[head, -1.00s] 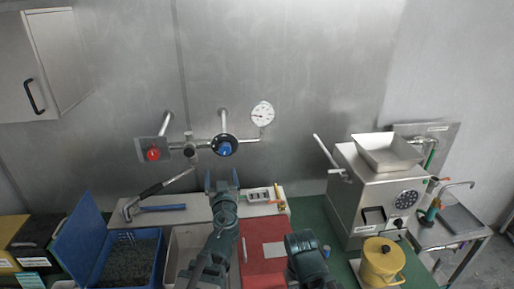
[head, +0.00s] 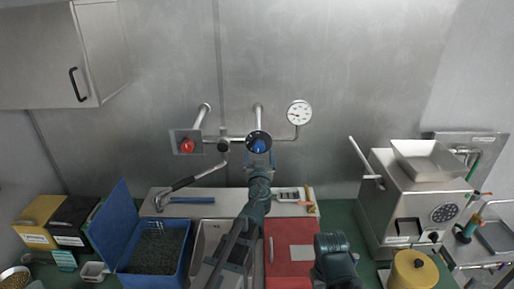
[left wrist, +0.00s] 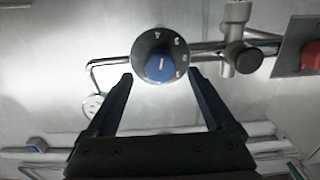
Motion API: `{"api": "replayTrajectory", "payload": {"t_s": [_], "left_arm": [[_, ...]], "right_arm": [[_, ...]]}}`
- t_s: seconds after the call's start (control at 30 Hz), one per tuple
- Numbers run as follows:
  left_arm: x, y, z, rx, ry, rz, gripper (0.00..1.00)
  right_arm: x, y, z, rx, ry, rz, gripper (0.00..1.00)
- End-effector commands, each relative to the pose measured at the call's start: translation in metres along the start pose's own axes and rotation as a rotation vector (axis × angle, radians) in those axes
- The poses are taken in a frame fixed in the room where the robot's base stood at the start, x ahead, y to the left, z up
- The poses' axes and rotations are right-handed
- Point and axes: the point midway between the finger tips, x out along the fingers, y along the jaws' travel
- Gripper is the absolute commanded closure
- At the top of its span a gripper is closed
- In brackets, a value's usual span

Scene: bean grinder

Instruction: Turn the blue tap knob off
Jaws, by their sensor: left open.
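The blue tap knob (head: 259,145) sits in a dark round dial on the wall pipework. In the left wrist view the knob (left wrist: 160,68) shows a white pointer line, with marks around the dial. My left gripper (head: 259,160) is open just below the knob. In the left wrist view its two fingertips (left wrist: 160,76) stand to either side of the dial's lower part, with the knob between them in the picture; I cannot tell how much depth separates them. My right gripper is not clearly seen; only a dark part of my right arm shows at the bottom.
A red knob (head: 187,146) on a square plate sits left of the tap, and a pressure gauge (head: 299,113) right of it. Below are a shelf with a blue-handled tool (head: 192,200), a blue bin (head: 185,262) and a red mat (head: 283,258). The grinder (head: 420,205) stands at right.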

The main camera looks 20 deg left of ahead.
Motion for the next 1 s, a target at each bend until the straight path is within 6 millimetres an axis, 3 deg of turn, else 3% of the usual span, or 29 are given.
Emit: {"api": "replayTrajectory", "payload": {"t_s": [0.03, 0.2, 0.57, 1.0], "left_arm": [[0.013, 0.002, 0.0, 0.0, 0.0, 0.0, 0.12], [0.032, 0.004, 0.0, 0.0, 0.0, 0.003, 0.12], [0.036, 0.004, 0.0, 0.0, 0.0, 0.003, 0.12], [0.036, 0.004, 0.0, 0.0, 0.0, 0.004, 0.91]], "right_arm": [[0.0, 0.0, 0.0, 0.0, 0.0, 0.0, 1.0], [0.0, 0.0, 0.0, 0.0, 0.0, 0.0, 1.0], [0.0, 0.0, 0.0, 0.0, 0.0, 0.0, 1.0], [0.0, 0.0, 0.0, 0.0, 0.0, 0.0, 1.0]]}}
